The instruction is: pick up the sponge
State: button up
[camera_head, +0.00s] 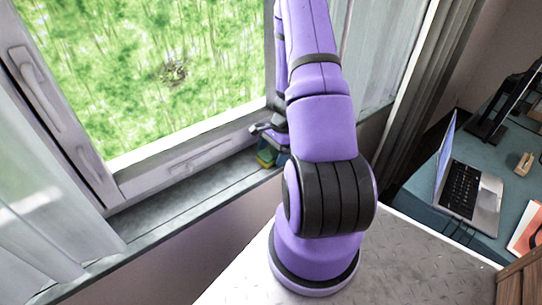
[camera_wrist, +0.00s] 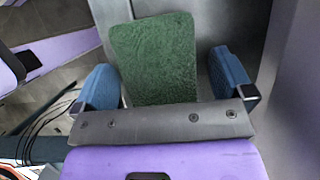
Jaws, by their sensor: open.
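The sponge (camera_wrist: 154,55) shows in the wrist view as a dark green, rough-faced rectangle, tilted slightly. My gripper (camera_wrist: 165,80) is open. Its two blue-padded fingers stand on either side of the sponge's near end, with a gap at the right finger; the left finger is close to the sponge's edge. The near end of the sponge is hidden behind the gripper's grey bar.
The window sill (camera_head: 190,195) runs under the window frame (camera_head: 185,168), close to my arm. A grey curtain (camera_head: 45,215) hangs at the left. At the right, a blue-green desk (camera_head: 418,185) holds a laptop (camera_head: 465,185) and a monitor.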

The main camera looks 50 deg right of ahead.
jog(key=shift+c, duration=0.2)
jog(key=c, duration=1)
jog(key=shift+o, duration=0.2)
jog(key=shift+r, duration=0.1)
